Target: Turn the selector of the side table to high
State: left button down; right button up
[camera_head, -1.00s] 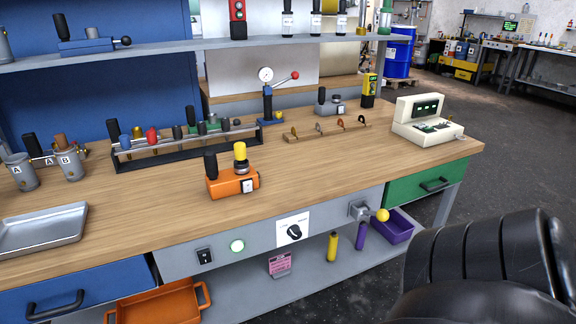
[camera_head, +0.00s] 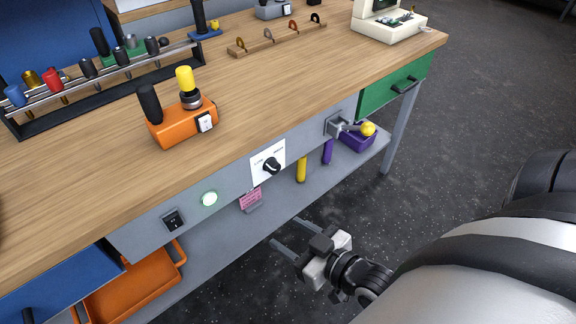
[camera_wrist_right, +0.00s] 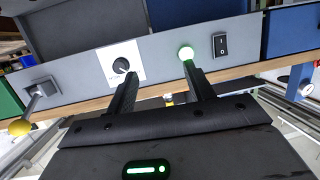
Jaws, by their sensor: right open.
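The selector (camera_head: 271,166) is a black knob on a white label plate on the table's grey front panel. The plate has small print at its upper left and upper right, which looks like LOW and HIGH. The selector also shows in the right wrist view (camera_wrist_right: 121,66), left of and beyond the fingers. My right gripper (camera_head: 289,233) is open and empty, in front of and below the panel. In the right wrist view its two fingers (camera_wrist_right: 160,84) point at the panel, apart from the selector. My left gripper is not in view.
A lit green button (camera_head: 209,198) and a black rocker switch (camera_head: 174,219) sit left of the selector. A lever with a yellow ball (camera_head: 367,129) sticks out at its right. The lower shelf (camera_head: 225,245) holds an orange tray (camera_head: 130,290) and a purple bin (camera_head: 357,138).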

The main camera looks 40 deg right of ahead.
jog(key=d+t+h+b, duration=0.2)
jog(key=d+t, duration=0.1)
jog(key=d, duration=0.5)
jog(key=b, duration=0.1)
send_near(276, 169)
jog(key=shift+m, duration=0.3)
jog(key=w, duration=0.8)
jog(key=shift+w+a+f, duration=0.2)
jog(key=shift+w, duration=0.2)
jog(key=c, duration=1)
